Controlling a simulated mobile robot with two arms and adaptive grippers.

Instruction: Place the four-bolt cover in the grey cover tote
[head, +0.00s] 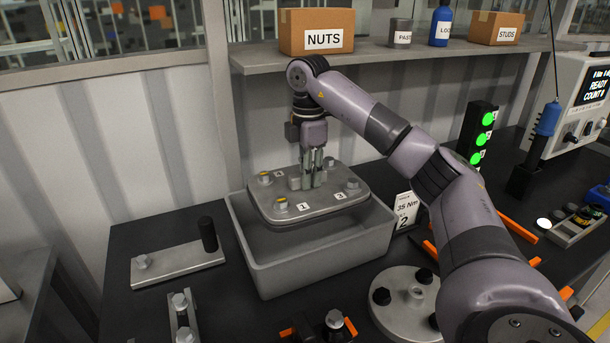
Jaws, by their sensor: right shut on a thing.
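The four-bolt cover (315,209) is a flat grey metal plate with rounded corners, bolts at its corners and small number labels. My right gripper (314,183) is shut on the raised part at the middle of the cover, from above. The cover is roughly level over the open top of the grey cover tote (318,262), toward its back. The front part of the tote's inside shows and looks empty; the part under the cover is hidden. I cannot tell whether the cover touches the tote's rim. My left gripper is not in view.
A flat plate with a black post (180,264) lies left of the tote. A round flange (408,304) is at front right. A "35 Nm 2" card (405,211) stands by the tote's right side. Behind is a shelf with a NUTS box (316,32). Orange-handled tools (519,229) lie at right.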

